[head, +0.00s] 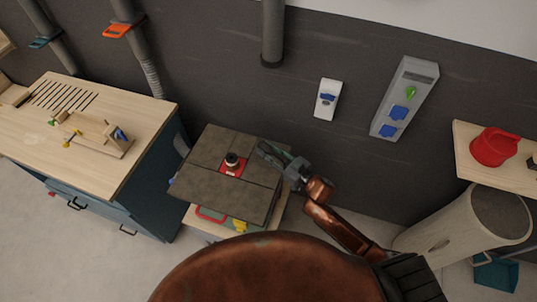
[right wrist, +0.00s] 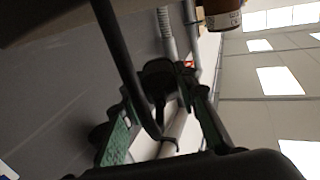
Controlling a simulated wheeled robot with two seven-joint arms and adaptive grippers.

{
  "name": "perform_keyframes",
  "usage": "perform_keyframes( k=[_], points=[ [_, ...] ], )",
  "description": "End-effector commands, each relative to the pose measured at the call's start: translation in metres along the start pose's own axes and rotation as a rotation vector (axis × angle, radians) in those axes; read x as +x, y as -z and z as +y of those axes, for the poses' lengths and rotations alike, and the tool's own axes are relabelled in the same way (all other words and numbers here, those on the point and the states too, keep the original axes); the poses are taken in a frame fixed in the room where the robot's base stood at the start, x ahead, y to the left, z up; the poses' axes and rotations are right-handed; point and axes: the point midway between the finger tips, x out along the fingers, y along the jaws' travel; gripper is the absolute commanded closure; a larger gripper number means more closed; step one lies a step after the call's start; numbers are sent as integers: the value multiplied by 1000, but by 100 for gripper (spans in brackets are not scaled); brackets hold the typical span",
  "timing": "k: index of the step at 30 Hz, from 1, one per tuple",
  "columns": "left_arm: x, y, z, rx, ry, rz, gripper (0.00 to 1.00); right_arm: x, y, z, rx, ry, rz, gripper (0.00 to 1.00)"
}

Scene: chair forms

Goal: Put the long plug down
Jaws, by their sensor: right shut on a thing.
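My right gripper (head: 272,154) is over the right part of the dark brown slab top (head: 207,150) on a small stand. In the right wrist view its green-padded fingers (right wrist: 160,118) are on either side of a dark thing (right wrist: 160,76), which appears to be the long plug. A thin dark curved piece like a cable runs down beside it. In the head view the plug cannot be told apart from the dark fingers. I cannot tell whether it touches the slab. A black, round-topped piece (head: 232,159) stands on a red square on the slab, left of the gripper. My left gripper is not in view.
A wooden-topped workbench (head: 60,150) with a wooden jig stands at left. A grey socket box (head: 404,97) with blue covers and a small white switch box (head: 328,99) hang on the dark wall. A shelf at right holds a red container (head: 494,147). The slab's front left is bare.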

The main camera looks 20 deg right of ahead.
Motion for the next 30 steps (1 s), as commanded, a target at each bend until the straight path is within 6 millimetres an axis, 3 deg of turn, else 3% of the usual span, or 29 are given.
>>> perform_keyframes(
  k=[9,30],
  points=[
    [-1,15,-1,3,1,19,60,1,-35,5,2,-1,0,100],
    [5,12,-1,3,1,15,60,1,-49,5,2,0,0,100]
  ],
)
